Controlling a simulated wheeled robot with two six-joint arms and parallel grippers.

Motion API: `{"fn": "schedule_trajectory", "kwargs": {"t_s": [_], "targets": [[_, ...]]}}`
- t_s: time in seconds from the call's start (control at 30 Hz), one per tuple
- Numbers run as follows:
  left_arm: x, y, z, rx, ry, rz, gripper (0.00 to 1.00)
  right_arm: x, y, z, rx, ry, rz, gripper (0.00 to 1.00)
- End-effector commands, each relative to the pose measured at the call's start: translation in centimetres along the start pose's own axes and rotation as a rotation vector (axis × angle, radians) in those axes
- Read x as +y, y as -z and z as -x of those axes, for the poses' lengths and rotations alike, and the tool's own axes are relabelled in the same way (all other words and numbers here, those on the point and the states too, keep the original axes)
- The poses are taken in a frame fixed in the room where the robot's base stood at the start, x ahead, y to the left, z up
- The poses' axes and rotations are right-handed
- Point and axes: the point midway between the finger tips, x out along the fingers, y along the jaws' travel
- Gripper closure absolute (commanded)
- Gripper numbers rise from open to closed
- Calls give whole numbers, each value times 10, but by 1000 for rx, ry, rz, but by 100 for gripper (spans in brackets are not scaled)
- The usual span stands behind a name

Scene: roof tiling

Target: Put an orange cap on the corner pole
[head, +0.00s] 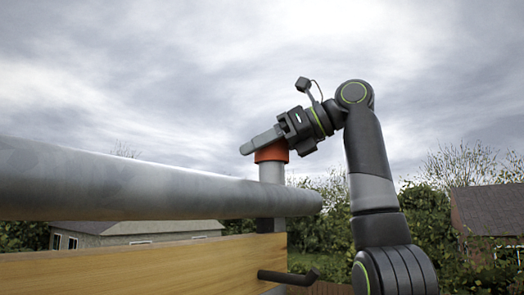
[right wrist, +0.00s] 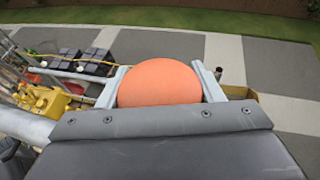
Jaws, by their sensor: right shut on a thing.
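The orange cap (head: 271,153) sits at the top of the grey corner pole (head: 272,172) in the head view. My right gripper (head: 262,142) is shut on the cap, with its fingers reaching in from the right. In the right wrist view the cap's round top (right wrist: 160,82) fills the space between the two fingers. The cap looks level and in line with the pole; how far it is pushed down cannot be told. My left gripper is not in view.
A thick grey rail (head: 130,187) crosses from the left to near the pole. A wooden board (head: 150,264) runs below it, with a dark bracket (head: 288,277) at its right end. The wrist view shows paving and yellow equipment (right wrist: 45,102) far below.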

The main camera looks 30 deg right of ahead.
Motion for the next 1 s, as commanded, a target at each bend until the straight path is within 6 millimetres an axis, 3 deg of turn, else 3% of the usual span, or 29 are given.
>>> {"fn": "schedule_trajectory", "kwargs": {"t_s": [1.0], "targets": [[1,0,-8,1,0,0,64,0,5,-2,0,0,0,62]]}}
